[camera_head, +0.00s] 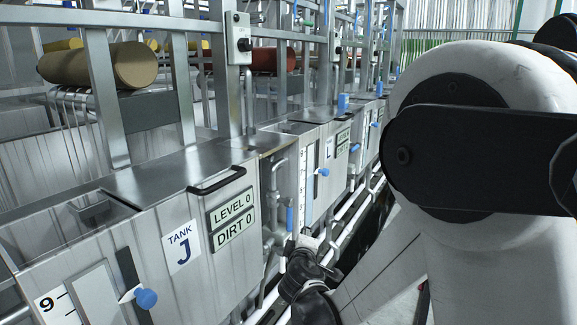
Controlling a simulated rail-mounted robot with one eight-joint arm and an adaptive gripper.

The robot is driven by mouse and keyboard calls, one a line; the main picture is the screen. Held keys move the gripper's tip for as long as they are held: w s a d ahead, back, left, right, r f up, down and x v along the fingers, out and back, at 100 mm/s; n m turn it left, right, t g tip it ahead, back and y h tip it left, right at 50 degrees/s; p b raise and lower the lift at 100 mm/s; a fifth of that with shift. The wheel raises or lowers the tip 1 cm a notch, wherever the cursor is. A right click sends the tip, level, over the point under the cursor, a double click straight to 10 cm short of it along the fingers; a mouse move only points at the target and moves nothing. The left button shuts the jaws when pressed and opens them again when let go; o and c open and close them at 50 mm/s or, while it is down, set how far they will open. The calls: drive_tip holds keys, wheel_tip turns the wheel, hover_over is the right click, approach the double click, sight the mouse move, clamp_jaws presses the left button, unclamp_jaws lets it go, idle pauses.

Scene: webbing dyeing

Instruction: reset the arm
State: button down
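My white and black arm fills the right side of the head view, close to the camera. The dark end of the arm, which seems to carry my gripper (306,262), is low in the middle, in front of the tank fronts and near the pipes. It is small and dark there, and its fingers cannot be made out. I cannot tell whether it is open or shut, or whether it touches a pipe or valve.
Tank J (205,262) stands at the left with a black handle (217,180), "LEVEL 0" and "DIRT 0" plates (232,220) and a blue knob (146,298). A blue valve lever (290,219) and pipes are near my gripper. More tanks recede behind. Rolls (130,66) lie above.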

drive_tip(key=s+d+r+m+g+h, duration=0.1)
drive_tip(key=s+d+r+m+g, duration=0.1)
drive_tip(key=s+d+r+m, duration=0.35)
drive_tip(key=s+d+r+m+g+h, duration=0.1)
drive_tip(key=s+d+r+m+g, duration=0.15)
drive_tip(key=s+d, duration=0.55)
drive_tip(key=s+d+f+m+g+y, duration=0.1)
drive_tip(key=s+m+g, duration=0.15)
drive_tip(key=s, duration=0.75)
drive_tip(key=s+d+f+m+g+y, duration=0.1)
drive_tip(key=s+d+m+y, duration=0.15)
drive_tip(key=s, duration=0.85)
wheel_tip(320, 180, up, 16)
drive_tip(key=a+p, duration=0.1)
drive_tip(key=p, duration=1.4)
drive_tip(key=shift+f+m+p, duration=0.25)
drive_tip(key=shift+m+p, duration=0.05)
